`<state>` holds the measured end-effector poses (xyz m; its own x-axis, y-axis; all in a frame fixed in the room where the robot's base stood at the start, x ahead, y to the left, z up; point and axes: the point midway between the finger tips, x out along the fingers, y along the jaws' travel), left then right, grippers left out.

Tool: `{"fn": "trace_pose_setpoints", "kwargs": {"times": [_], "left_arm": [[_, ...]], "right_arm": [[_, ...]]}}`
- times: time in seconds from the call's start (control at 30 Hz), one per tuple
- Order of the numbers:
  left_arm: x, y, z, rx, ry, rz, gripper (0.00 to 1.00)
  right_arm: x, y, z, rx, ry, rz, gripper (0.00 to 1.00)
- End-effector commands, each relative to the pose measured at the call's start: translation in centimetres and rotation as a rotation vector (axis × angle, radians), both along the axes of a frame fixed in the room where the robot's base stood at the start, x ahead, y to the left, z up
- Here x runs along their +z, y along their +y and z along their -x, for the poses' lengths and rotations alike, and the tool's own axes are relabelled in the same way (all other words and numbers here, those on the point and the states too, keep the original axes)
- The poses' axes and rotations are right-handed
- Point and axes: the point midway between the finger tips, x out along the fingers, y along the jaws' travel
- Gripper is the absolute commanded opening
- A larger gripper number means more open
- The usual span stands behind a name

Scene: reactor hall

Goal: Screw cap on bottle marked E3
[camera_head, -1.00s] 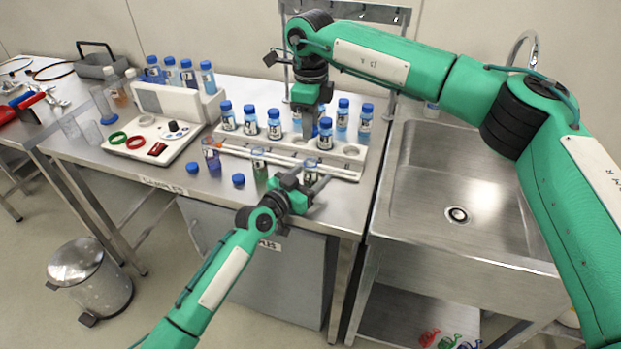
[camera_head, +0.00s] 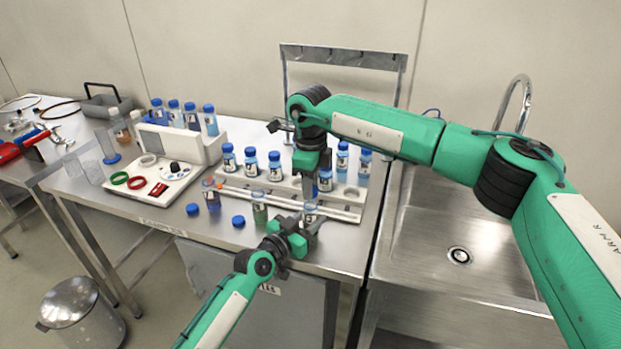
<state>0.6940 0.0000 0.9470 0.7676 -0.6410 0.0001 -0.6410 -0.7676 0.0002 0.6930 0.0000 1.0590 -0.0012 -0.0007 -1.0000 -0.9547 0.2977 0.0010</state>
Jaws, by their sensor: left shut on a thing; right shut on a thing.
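My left gripper (camera_head: 298,236) is shut on an open-topped clear bottle (camera_head: 310,212) at the front edge of the bench. The bottle has a white label whose marking is too small to read. My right gripper (camera_head: 308,192) points straight down just above this bottle and is shut. The thing in it is barely visible at its fingertips; by the loose caps nearby, it seems to be a cap. I cannot tell whether it touches the bottle. Two loose blue caps, a left one (camera_head: 192,209) and a right one (camera_head: 238,221), lie on the bench.
A white rack (camera_head: 348,197) with several blue-capped bottles is behind. A white device (camera_head: 150,185) stands left, a steel sink (camera_head: 425,235) right.

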Motion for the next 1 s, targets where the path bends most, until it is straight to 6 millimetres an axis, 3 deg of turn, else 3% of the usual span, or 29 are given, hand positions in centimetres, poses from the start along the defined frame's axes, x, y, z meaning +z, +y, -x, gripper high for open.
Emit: {"fn": "trace_pose_setpoints", "kwargs": {"times": [0.37,0.73,1.0], "left_arm": [[0.0,0.0,0.0,0.0,0.001,-0.001,0.0],[0.0,0.0,0.0,0.0,0.001,-0.001,0.0],[0.0,0.0,0.0,0.0,0.001,-0.001,0.0]], "right_arm": [[0.0,0.0,0.0,0.0,-0.001,0.0,0.1],[-1.6,0.0,0.0,0.0,-0.001,0.001,0.1],[-1.7,0.0,0.0,0.0,-0.001,0.0,0.1]]}}
